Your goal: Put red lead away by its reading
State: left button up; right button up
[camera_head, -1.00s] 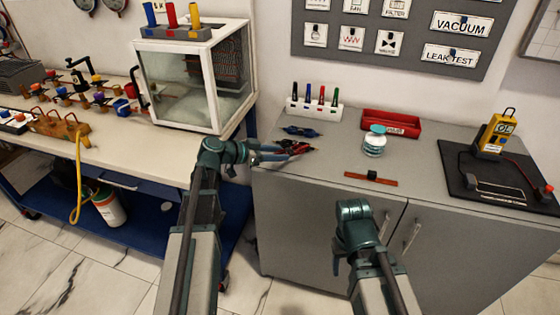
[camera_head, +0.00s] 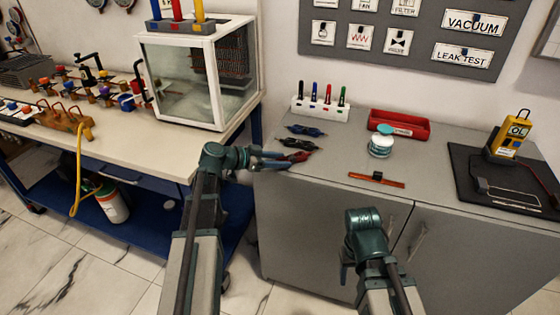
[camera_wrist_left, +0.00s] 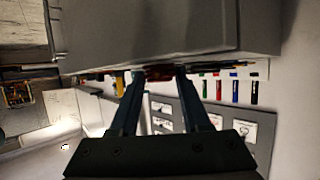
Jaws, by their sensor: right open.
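A red lead with dark parts (camera_head: 297,144) lies bunched on the grey cabinet top near its left edge, beside a dark blue lead (camera_head: 305,130). My left gripper (camera_head: 286,160) is at that edge, just left of and in front of the red lead. In the left wrist view its two fingers (camera_wrist_left: 158,74) are apart, with a dark red shape between or beyond the tips; contact cannot be told. My right gripper (camera_head: 347,277) hangs low in front of the cabinet doors, away from the leads. A yellow meter (camera_head: 508,136) stands on a black mat (camera_head: 468,178); its display seems to read OL.
A glass-sided box (camera_head: 190,85) stands on the left bench.

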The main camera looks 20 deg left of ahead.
pick_arm(q)
jog(key=o, duration=0.4)
